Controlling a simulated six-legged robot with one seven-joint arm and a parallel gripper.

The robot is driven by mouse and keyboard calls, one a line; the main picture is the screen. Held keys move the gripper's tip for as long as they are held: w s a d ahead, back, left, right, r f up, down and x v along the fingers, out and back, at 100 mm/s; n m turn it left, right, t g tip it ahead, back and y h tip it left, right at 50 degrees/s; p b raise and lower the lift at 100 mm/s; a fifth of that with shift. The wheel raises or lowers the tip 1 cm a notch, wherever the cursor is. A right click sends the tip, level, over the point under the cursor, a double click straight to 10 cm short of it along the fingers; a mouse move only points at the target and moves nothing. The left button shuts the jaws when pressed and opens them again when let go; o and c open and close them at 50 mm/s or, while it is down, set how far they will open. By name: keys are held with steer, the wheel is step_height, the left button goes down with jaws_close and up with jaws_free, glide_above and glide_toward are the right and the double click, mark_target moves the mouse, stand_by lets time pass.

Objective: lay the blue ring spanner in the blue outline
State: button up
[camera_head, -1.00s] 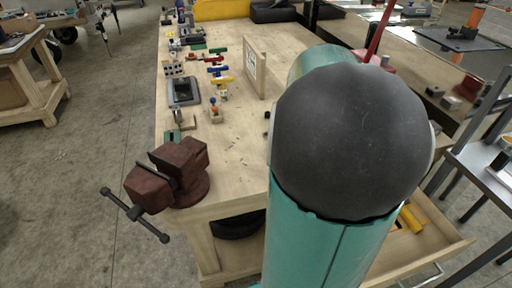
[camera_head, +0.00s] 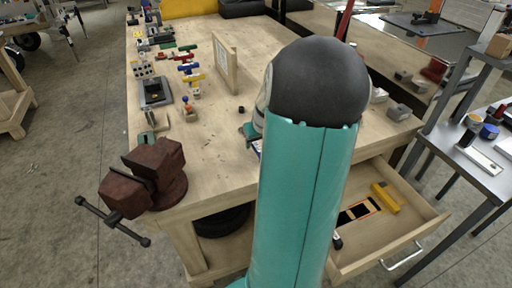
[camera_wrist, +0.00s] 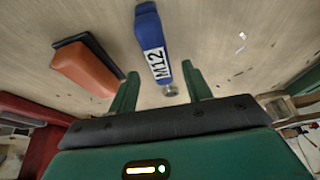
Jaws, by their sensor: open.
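In the wrist view a blue tool (camera_wrist: 151,40) marked M12 lies on the wooden bench top, with a small metal end pointing toward my gripper. I cannot make out a ring on it. My gripper (camera_wrist: 160,74) is open, its two green fingers apart on either side of the tool's near part, not closed on it. In the head view my gripper (camera_head: 249,131) is mostly hidden behind my arm, over the bench's near right side. An open drawer (camera_head: 415,210) holds an orange outline (camera_head: 376,203) around dark shapes. I see no blue outline; my arm hides part of the drawer.
An orange and black object (camera_wrist: 88,67) lies left of the blue tool. A red-brown vise (camera_head: 150,175) is on the near left bench corner. A yellow tool (camera_head: 385,197) lies in the drawer. An upright wooden board (camera_head: 225,63) and several coloured tools stand farther back.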

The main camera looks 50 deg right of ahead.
steer(key=shift+x, duration=1.4)
steer(key=shift+w, duration=0.1)
jaws_close()
steer(key=shift+r, duration=0.1)
